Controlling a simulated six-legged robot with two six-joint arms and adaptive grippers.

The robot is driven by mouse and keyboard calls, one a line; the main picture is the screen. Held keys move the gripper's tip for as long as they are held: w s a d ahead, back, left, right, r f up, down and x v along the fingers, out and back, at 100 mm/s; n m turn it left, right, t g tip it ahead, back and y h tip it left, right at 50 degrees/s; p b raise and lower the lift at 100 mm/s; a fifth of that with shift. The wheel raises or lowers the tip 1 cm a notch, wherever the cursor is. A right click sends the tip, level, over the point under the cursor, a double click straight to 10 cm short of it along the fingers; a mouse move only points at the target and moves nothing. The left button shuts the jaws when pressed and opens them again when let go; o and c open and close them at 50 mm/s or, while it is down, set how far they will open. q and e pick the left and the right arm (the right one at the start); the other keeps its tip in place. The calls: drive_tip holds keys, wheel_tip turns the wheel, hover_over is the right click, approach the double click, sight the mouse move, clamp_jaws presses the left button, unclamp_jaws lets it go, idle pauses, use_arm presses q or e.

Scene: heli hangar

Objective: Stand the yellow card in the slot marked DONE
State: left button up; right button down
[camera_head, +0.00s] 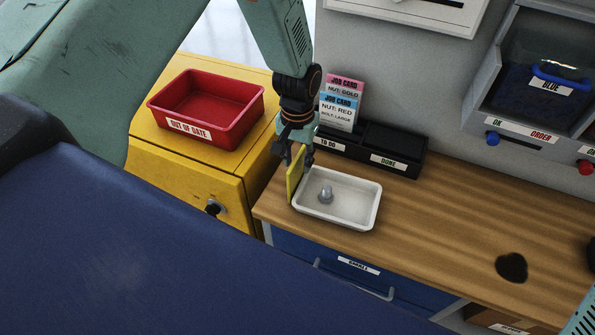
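The yellow card (295,174) is held upright, nearly edge-on, at the left end of the white tray. My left gripper (300,152) points down and is shut on the card's upper part. The black card holder (353,160) stands behind the tray against the wall. Its right slot, marked DONE (389,162), looks empty. Its left slot, marked TO DO (328,145), holds a blue job card (338,110) and a pink one (345,84) behind it. Whether the card's lower edge touches the tray is unclear. My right gripper is not in view.
The white tray (368,204) holds a grey metal part (326,193). A red OUT OF DATE bin (236,122) sits on a yellow cabinet (190,165) at left. A shelf unit with a blue-handled bin (547,100) is at right. The bench (450,220) is mostly clear.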

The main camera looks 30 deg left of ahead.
sight(297, 174)
use_arm(q)
drive_tip(key=shift+w+f, duration=0.1)
drive_tip(key=shift+f, duration=1.1)
drive_tip(key=shift+a, duration=0.1)
drive_tip(key=shift+c, duration=0.4)
drive_tip(key=shift+r, duration=0.1)
drive_tip(key=c, duration=0.3)
clamp_jaws()
